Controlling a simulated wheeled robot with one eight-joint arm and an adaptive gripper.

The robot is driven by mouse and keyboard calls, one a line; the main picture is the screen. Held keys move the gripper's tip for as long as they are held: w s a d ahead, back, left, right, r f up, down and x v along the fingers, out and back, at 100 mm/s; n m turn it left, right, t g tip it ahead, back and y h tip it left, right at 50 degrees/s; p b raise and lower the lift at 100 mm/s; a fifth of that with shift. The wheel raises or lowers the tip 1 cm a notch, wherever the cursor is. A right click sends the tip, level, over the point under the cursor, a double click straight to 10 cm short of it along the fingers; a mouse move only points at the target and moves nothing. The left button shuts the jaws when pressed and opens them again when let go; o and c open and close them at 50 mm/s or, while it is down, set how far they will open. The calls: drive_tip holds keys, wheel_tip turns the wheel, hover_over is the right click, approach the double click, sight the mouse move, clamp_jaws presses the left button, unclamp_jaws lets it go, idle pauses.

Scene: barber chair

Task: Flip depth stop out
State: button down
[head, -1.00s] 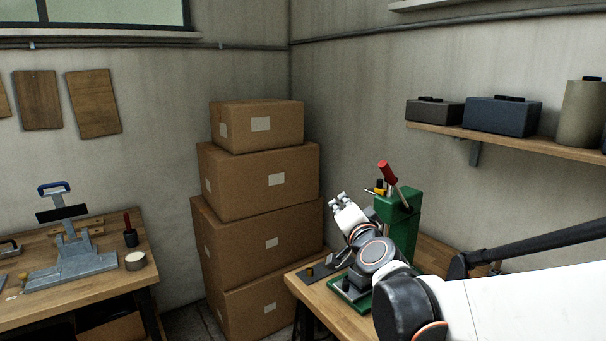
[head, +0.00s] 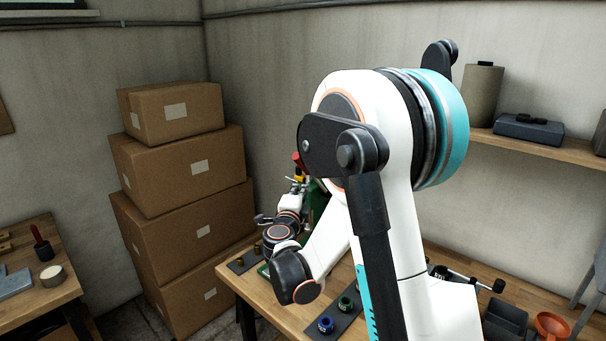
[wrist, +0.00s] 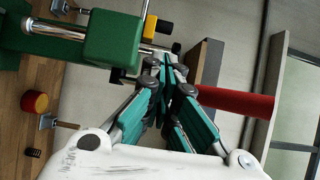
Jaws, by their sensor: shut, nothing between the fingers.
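The green press (wrist: 112,45) fills the upper left of the wrist view. A yellow and black piece (wrist: 164,27) and a thin metal rod with small dark blocks sit at its edge; I cannot tell for certain which is the depth stop. My gripper (wrist: 166,72) is shut and empty, its teal fingertips close beside the dark blocks; contact is unclear. A red lever handle (wrist: 240,103) runs behind the fingers. In the head view my arm hides most of the green press (head: 319,202); the red handle top (head: 299,160) shows just above my gripper (head: 297,184).
The press stands on a wooden bench (head: 240,285). A dark strip with blue and green rings (head: 326,325) lies in front, and an orange funnel (head: 551,325) at the right. Stacked cardboard boxes (head: 185,168) stand left of the bench. A wall shelf (head: 560,150) is at the right.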

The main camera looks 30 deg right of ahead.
sight(297, 172)
idle(0.3)
drive_tip(key=x, duration=1)
drive_tip(key=shift+b, duration=0.3)
drive_tip(key=shift+w, duration=0.1)
drive_tip(key=w, duration=0.1)
drive_tip(key=w+a, duration=0.1)
drive_tip(key=w, duration=0.1)
drive_tip(key=shift+w+a+f+b, duration=0.1)
drive_tip(key=shift+w+b, duration=0.1)
drive_tip(key=shift+b, duration=0.1)
drive_tip(key=shift+s, duration=0.15)
